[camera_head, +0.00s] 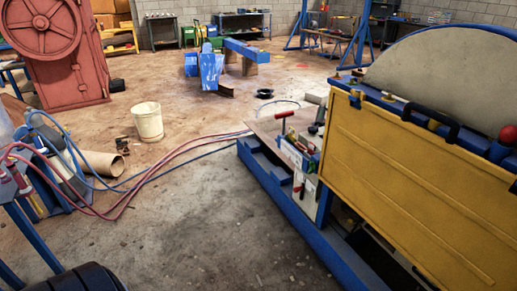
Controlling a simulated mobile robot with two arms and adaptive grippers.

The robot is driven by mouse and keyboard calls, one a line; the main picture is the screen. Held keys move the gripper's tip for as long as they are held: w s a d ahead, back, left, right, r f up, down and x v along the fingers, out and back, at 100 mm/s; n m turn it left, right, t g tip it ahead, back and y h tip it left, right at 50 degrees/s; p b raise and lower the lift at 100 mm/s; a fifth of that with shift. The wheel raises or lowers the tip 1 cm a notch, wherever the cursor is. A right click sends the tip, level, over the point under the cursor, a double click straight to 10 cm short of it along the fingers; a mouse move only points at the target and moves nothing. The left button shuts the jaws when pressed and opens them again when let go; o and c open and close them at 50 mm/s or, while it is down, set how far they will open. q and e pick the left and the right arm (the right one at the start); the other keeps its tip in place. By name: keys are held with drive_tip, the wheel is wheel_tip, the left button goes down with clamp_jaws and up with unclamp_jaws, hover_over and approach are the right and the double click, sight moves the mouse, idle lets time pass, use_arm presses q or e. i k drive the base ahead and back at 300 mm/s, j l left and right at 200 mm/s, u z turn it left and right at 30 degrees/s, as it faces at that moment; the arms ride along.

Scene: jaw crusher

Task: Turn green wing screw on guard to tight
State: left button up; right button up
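The yellow guard panel (405,180) stands upright at the right on the jaw crusher, whose blue base rail (290,205) runs along the floor. A large grey wheel (450,75) rises behind the guard. A black handle (430,120) sits along the guard's blue top edge, with a red knob (508,135) at its right end. I cannot pick out a green wing screw with certainty; it is hidden or too small to tell. Neither of my grippers is clearly in view.
A red T-handle (284,116) stands on the machine's left end. Red and blue hoses (165,170) cross the floor from a rack at the left. The concrete floor in front (210,225) is clear.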

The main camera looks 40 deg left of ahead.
sight(311, 163)
drive_tip(key=u, duration=0.85)
drive_tip(key=i+j+z, duration=0.15)
drive_tip(key=z, duration=0.35)
drive_tip(key=i+j+z, duration=0.15)
drive_tip(key=j, duration=0.3)
drive_tip(key=i+j+z, duration=0.15)
drive_tip(key=j, duration=0.35)
drive_tip(key=j+z, duration=0.15)
drive_tip(key=j, duration=0.3)
drive_tip(key=i+j+z, duration=0.15)
drive_tip(key=j, duration=0.35)
